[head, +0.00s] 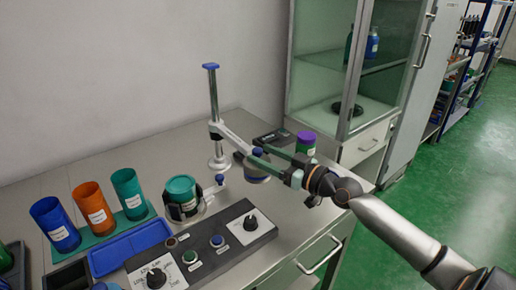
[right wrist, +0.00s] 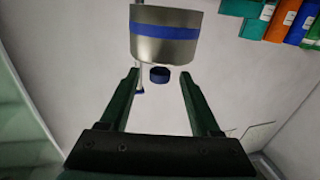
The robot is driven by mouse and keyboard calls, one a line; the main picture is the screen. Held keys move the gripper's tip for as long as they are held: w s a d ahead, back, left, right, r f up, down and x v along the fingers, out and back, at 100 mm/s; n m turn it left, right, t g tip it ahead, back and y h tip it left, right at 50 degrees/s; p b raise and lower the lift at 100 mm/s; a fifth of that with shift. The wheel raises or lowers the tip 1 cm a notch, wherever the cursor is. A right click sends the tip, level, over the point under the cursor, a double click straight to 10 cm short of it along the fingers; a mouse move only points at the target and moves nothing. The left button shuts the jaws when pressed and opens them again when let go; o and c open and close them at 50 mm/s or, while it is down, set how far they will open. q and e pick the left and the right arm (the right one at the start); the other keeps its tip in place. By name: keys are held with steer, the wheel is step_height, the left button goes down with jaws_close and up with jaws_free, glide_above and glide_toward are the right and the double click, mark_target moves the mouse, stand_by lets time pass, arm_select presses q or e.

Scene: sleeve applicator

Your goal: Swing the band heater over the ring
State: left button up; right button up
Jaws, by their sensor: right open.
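The band heater (head: 258,176) is a silver cylinder with a blue stripe, at the end of a grey swing arm (head: 232,139) on an upright post (head: 213,95) with a blue cap. It also shows large at the top of the right wrist view (right wrist: 168,40). A blue knob (right wrist: 160,75) shows between my right fingertips. My right gripper (head: 259,157) is open around the knob area; contact cannot be told. A green cup (head: 181,188) sits in a dark holder (head: 182,213), left of the heater; the ring cannot be clearly made out. My left gripper is not in view.
A control panel (head: 205,250) with dials and buttons lies at the front. Blue (head: 56,226), orange (head: 94,208) and teal (head: 130,194) cups stand at the left near a blue tray (head: 130,247). A purple-capped bottle (head: 306,142) and a glass cabinet (head: 340,60) stand behind my right gripper.

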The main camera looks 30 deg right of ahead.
mark_target(240, 149)
steer(key=shift+x, duration=1.2)
steer(key=shift+c, duration=0.3)
jaws_close()
stand_by(0.4)
